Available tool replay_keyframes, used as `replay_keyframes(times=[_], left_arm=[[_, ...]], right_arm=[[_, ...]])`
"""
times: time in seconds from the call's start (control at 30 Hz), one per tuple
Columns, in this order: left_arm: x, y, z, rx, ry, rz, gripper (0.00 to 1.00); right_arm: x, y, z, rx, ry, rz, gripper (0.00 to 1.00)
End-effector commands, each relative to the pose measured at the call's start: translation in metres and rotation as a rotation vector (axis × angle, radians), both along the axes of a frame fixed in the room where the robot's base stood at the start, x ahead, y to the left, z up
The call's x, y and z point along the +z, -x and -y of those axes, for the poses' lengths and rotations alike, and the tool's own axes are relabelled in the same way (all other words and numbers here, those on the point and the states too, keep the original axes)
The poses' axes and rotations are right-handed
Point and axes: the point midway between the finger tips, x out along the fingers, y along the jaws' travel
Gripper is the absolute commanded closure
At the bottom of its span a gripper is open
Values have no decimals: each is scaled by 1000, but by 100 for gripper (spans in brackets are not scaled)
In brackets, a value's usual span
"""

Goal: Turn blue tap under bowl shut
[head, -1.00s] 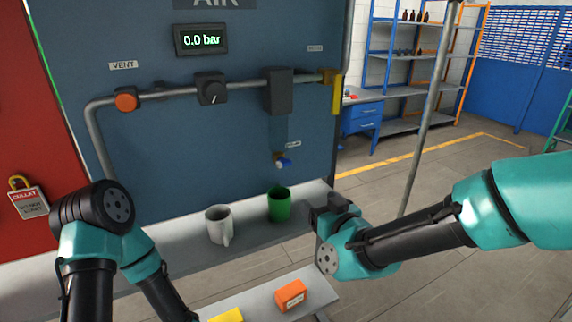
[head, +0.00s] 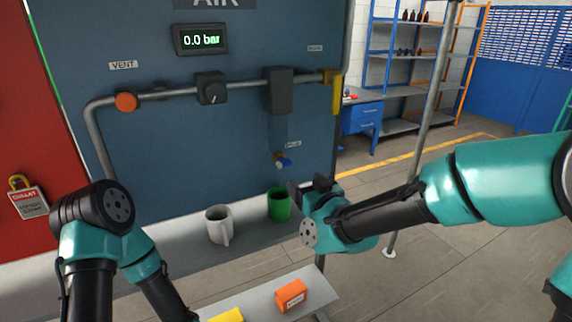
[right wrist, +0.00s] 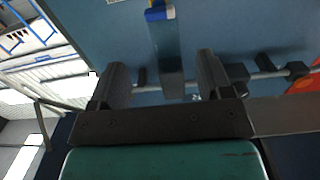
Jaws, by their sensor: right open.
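The small blue tap (head: 286,162) sticks out from the blue panel, below a see-through bowl (head: 278,132) hanging from a black block (head: 279,90). A brass-coloured fitting sits beside the blue handle. My right gripper (head: 309,188) is open and empty, just below and right of the tap and apart from it. In the right wrist view the blue tap (right wrist: 160,13) shows at the top edge, beyond the open fingers (right wrist: 163,75), with the bowl (right wrist: 168,48) seen between them. I cannot tell the tap's setting. My left gripper is out of view; only its arm shows.
A green mug (head: 279,204) stands on the ledge below the tap, close to my right gripper. A white mug (head: 219,225) stands left of it. An orange box (head: 291,296) lies on the near shelf. A pipe (head: 150,95) crosses the panel above.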

Motion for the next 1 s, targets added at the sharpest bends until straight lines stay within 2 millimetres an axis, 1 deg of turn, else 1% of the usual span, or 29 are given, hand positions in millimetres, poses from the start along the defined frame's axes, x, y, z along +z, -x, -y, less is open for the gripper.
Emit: replay_keyframes(times=[0.03, 0.4, 0.6, 0.8, 1.0], left_arm=[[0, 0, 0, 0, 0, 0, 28], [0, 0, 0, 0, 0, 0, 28], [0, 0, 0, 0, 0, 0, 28], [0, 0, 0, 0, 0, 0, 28], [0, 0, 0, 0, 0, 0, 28]], right_arm=[[0, -9, -4, 0, 0, 0, 28], [-1, -66, -31, 0, 0, 0, 28], [0, -92, -43, 0, 0, 0, 28], [0, -104, -49, 0, 0, 1, 28], [0, -105, -49, 0, 0, 0, 28]])
